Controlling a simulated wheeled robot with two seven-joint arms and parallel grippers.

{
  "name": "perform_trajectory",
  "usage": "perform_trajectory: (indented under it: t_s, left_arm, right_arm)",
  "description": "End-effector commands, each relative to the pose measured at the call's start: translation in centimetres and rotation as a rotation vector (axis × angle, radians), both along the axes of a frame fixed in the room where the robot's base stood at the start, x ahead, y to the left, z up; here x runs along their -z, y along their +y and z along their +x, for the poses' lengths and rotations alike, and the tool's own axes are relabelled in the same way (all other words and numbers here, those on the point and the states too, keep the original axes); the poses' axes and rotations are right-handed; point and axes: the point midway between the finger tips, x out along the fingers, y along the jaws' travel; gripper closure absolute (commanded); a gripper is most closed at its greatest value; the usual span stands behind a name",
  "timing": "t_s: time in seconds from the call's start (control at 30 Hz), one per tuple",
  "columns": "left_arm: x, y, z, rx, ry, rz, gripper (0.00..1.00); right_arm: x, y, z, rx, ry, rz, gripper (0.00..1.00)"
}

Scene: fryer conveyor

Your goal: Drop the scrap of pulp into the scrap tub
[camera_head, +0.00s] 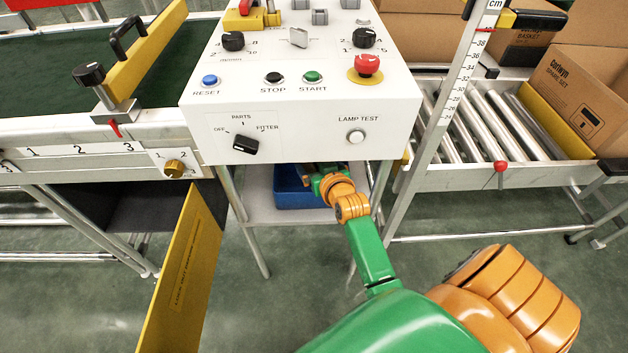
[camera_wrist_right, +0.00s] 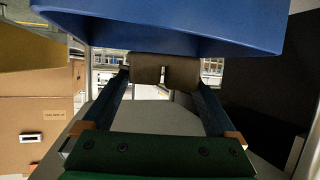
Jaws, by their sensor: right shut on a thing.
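The scrap tub (camera_head: 292,192) is blue and stands on the shelf under the control box. The box hides its back part. My right gripper (camera_head: 314,174) is at the tub, partly hidden under the control box's front edge. In the right wrist view, the tub (camera_wrist_right: 170,25) fills the top of the picture, close to the fingers. The gripper (camera_wrist_right: 161,82) is shut on the scrap of pulp (camera_wrist_right: 148,70), a small grey-brown piece between the fingertips. I cannot tell whether the scrap is over the tub's opening. My left gripper is not in view.
The white control box (camera_head: 300,110) with knobs and buttons overhangs the shelf (camera_head: 258,205). A yellow panel (camera_head: 182,275) stands at the left. A roller conveyor (camera_head: 480,130) with cartons (camera_head: 585,95) is at the right, a green belt (camera_head: 50,70) at the left.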

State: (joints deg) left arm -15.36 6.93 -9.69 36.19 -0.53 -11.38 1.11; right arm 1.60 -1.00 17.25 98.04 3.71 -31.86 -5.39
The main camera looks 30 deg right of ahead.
Motion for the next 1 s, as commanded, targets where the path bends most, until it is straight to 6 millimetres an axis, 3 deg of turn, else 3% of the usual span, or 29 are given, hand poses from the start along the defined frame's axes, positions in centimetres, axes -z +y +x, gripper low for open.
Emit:
perform_trajectory:
  t_s: [0.03, 0.1, 0.37, 0.4, 0.43, 0.67, 0.8, 1.0]
  left_arm:
    - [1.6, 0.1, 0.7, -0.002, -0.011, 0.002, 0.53]
    - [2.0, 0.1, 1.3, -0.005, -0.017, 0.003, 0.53]
    - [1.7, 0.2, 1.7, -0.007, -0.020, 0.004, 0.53]
    - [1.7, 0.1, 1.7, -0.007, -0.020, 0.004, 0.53]
    - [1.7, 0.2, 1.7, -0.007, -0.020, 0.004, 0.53]
    - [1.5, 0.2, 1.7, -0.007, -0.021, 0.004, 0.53]
    - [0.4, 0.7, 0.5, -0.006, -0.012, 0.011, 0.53]
    - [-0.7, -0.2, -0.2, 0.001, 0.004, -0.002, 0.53]
  right_arm:
    - [1.6, 0.0, 0.0, 0.000, -0.001, 0.000, 0.59]
    - [2.1, 0.0, 0.0, 0.000, 0.000, 0.000, 0.59]
    - [1.8, 0.0, 0.0, 0.000, 0.000, 0.000, 0.59]
    - [1.8, 0.0, 0.0, 0.000, 0.000, 0.000, 0.02]
    - [1.8, 0.0, 0.0, 0.000, 0.000, 0.000, 0.00]
    - [1.7, 0.0, -0.2, 0.000, 0.001, -0.001, 0.00]
    - [0.3, 0.6, -2.4, 0.000, 0.003, 0.001, 0.00]
    - [-0.9, 1.5, -5.8, 0.000, 0.002, 0.001, 0.00]
